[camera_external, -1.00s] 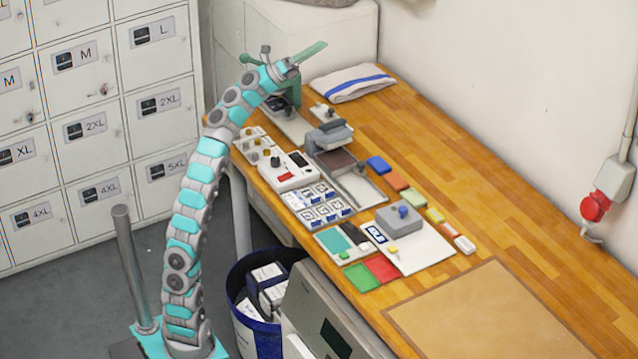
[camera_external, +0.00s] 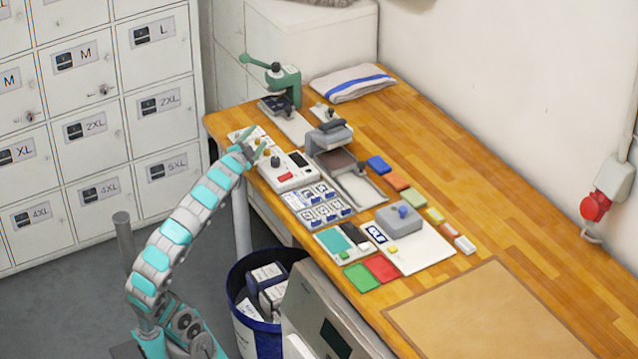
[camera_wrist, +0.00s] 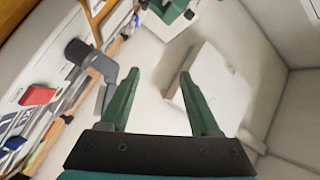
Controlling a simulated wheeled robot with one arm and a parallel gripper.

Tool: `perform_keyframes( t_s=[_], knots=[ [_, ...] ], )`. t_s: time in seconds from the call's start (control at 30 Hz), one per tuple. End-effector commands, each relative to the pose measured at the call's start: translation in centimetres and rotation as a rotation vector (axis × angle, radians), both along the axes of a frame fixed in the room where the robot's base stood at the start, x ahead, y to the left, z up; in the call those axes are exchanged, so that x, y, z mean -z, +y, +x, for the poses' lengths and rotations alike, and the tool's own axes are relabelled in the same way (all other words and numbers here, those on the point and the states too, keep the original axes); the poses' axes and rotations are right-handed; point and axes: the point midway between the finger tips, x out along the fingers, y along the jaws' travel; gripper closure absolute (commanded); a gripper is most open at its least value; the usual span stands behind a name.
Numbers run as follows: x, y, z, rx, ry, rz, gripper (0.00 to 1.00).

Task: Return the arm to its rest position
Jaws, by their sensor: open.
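My gripper (camera_external: 250,144) is at the end of my teal and grey arm, low over the left edge of the wooden bench in the external view. It is beside the small board with knobs at that edge; I cannot tell whether it touches. In the wrist view its two green fingers (camera_wrist: 156,98) stand wide apart with nothing between them.
A green lever press (camera_external: 285,85) stands at the bench's far left corner. A white device with a red button (camera_external: 287,172) is right of my gripper. A blue bin (camera_external: 236,290) stands on the floor below. White lockers (camera_external: 95,135) are behind. The tan mat (camera_external: 490,315) is bare.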

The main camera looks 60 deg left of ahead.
Motion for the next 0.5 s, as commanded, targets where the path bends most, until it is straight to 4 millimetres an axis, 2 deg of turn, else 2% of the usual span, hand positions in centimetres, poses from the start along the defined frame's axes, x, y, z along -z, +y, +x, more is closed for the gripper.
perform_keyframes(
  t_s=[0.03, 0.1, 0.4, 0.5],
  knots=[
    [1.9, 0.0, -1.3, -0.011, 0.015, -0.048, 0.37],
    [4.2, 0.1, -2.6, -0.025, 0.038, -0.11, 0.37],
    [12.2, -0.2, -7.0, -0.071, 0.116, -0.319, 0.37],
    [14.8, -0.5, -6.4, -0.067, 0.173, -0.401, 0.37]
  ],
)
